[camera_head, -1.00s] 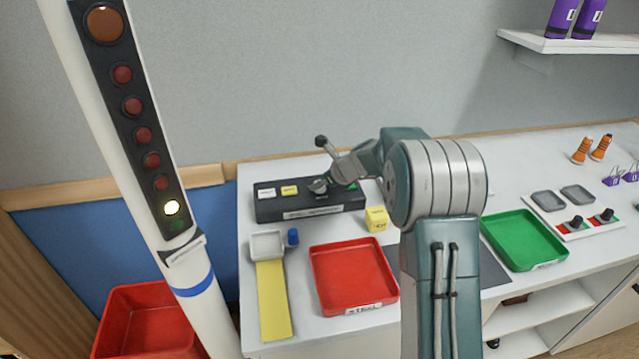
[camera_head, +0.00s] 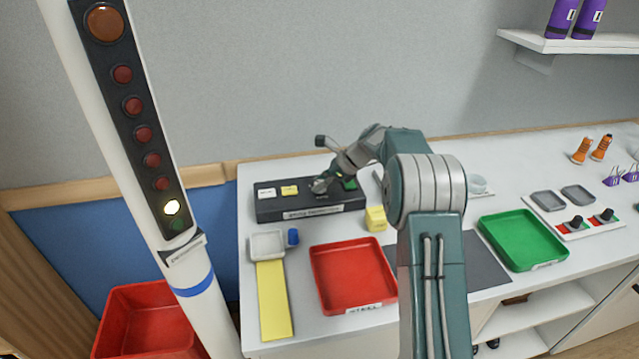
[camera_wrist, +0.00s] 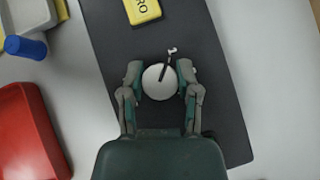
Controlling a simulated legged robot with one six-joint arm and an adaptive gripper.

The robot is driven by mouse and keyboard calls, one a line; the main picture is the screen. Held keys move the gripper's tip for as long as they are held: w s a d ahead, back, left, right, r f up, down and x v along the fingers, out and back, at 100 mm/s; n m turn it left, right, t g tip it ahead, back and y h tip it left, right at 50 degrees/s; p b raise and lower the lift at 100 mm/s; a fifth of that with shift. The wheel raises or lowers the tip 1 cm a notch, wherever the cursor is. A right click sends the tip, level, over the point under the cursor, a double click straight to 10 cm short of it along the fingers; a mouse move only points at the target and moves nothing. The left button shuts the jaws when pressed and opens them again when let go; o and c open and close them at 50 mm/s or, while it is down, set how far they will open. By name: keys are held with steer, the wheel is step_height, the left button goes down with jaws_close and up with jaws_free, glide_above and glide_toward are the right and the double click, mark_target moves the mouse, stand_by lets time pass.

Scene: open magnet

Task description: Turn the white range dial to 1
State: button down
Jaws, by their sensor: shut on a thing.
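The white range dial (camera_wrist: 159,87) is on the dark box, seen in the wrist view, with a black pointer line on its face. The line points up and slightly right, toward a small white mark (camera_wrist: 172,50) that I cannot read clearly. My gripper (camera_wrist: 159,77) has one finger on each side of the dial and is shut on it.
The box carries a white button (camera_head: 266,192), a yellow button (camera_head: 289,190) and a green one (camera_head: 350,183). In front are a yellow cube (camera_head: 376,218), a small blue cylinder (camera_head: 293,237) and a red tray (camera_head: 352,276). A light pole (camera_head: 145,150) stands at left.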

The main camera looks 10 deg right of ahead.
steer(key=shift+f, duration=0.1)
steer(key=shift+c, duration=1.6)
jaws_free()
steer(key=shift+d, duration=0.1)
steer(key=v, duration=1.2)
steer(key=shift+w, duration=0.1)
